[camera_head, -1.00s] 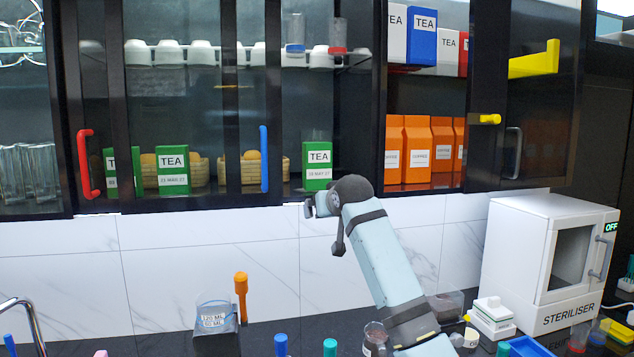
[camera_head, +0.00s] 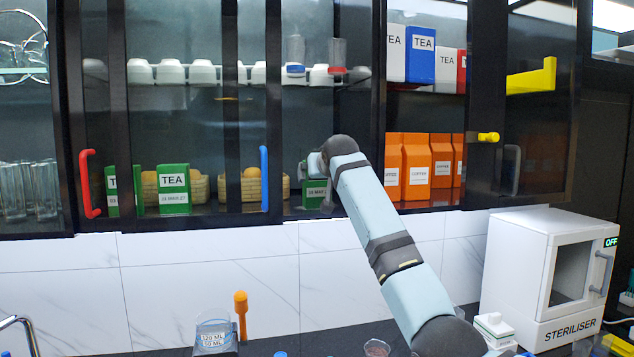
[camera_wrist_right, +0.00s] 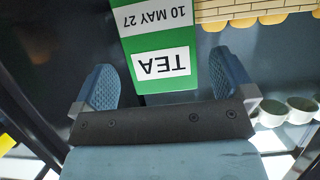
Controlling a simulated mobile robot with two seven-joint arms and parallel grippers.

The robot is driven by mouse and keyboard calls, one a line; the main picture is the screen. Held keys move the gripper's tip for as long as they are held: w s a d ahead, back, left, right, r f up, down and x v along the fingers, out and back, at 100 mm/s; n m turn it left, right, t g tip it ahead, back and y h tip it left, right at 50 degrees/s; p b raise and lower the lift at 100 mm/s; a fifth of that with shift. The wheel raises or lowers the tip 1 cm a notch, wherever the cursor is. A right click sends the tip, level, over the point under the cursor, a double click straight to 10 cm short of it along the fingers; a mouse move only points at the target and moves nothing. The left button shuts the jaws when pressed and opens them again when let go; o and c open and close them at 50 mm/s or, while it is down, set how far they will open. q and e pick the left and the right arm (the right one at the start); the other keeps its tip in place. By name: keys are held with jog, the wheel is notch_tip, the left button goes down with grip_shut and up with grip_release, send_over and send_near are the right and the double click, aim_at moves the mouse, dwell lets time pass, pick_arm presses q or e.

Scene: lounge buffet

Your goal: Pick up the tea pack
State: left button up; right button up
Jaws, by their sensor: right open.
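A green tea pack with a white TEA label (camera_head: 314,201) stands on the lower cabinet shelf, left of the orange coffee packs. My right arm reaches up to it from the lower right and hides part of it. In the right wrist view this tea pack (camera_wrist_right: 160,42) appears upside down, dated 10 MAY 27. My right gripper (camera_wrist_right: 165,76) is open, with one finger on each side of the pack's picture; I cannot tell whether they touch it. Two more green tea packs stand further left, one of them facing front (camera_head: 174,190). My left gripper is not in view.
Baskets (camera_head: 250,188) stand behind the shelf front. Orange coffee packs (camera_head: 416,165) are close on the right. A blue handle (camera_head: 264,178) and a dark door frame stand just left of the gripper. A white steriliser (camera_head: 550,270) is on the counter.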

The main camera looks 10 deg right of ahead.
jog(key=p+x, duration=0.2)
jog(key=x, duration=0.2)
jog(key=shift+w, duration=0.15)
jog(key=shift+w+f, duration=0.3)
jog(key=shift+w, duration=0.05)
jog(key=c, duration=0.9)
jog(key=shift+c, duration=0.2)
notch_tip(320, 180, up, 9)
jog(key=shift+r+b, duration=0.15)
jog(key=shift+b, duration=0.3)
jog(key=shift+r, duration=0.35)
